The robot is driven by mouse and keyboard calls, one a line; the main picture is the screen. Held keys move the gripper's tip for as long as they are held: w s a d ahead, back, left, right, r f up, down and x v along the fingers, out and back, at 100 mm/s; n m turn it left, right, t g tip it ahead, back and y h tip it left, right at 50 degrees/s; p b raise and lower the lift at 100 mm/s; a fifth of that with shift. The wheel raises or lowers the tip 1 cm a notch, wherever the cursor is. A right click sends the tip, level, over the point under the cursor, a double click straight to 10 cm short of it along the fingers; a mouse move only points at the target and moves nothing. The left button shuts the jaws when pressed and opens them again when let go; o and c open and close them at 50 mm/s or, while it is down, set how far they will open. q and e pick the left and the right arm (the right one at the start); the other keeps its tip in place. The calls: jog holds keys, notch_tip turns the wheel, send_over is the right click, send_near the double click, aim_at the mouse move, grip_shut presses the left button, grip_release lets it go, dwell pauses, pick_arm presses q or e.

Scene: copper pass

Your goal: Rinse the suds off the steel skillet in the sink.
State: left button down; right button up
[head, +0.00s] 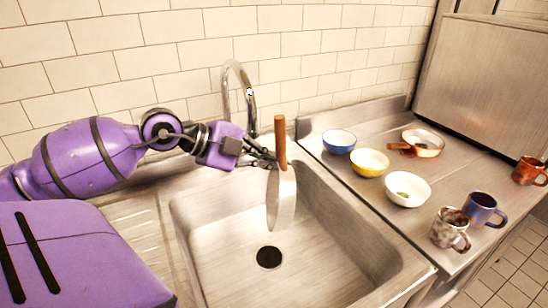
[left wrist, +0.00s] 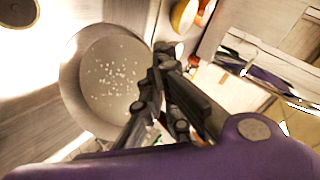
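The steel skillet (head: 281,200) hangs tilted on edge over the sink (head: 330,278), its wooden handle (head: 280,140) pointing up. My left gripper (head: 268,160) is shut on it near where handle and pan meet. The left wrist view shows the skillet's inner face (left wrist: 112,85) with white suds specks scattered over it, beside the left gripper's dark fingers (left wrist: 165,90); the exact grip point is hard to see there. The faucet (head: 240,90) arches behind the skillet, to its left; I see no water stream. My right gripper is out of view.
On the right counter stand a blue bowl (head: 339,141), a yellow bowl (head: 369,162), a white bowl (head: 408,188), a copper pan (head: 423,143) and several mugs. The sink floor is bare around the drain (head: 269,257). A tiled wall is behind.

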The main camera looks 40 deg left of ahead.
aim_at(268, 205)
pick_arm(q)
notch_tip(268, 205, down, 3)
jog(key=shift+r+b, duration=0.15)
jog(key=shift+b, duration=0.75)
jog(key=shift+f, duration=0.65)
jog(key=shift+f+b, duration=1.15)
jog(key=shift+f, duration=1.15)
jog(key=shift+f+b, duration=0.9)
jog(key=shift+f, duration=1.45)
notch_tip(268, 205, down, 6)
jog(key=b, duration=0.2)
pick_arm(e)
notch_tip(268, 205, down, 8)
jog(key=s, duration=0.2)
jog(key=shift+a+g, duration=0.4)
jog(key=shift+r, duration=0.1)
pick_arm(q)
jog(key=shift+r, duration=0.1)
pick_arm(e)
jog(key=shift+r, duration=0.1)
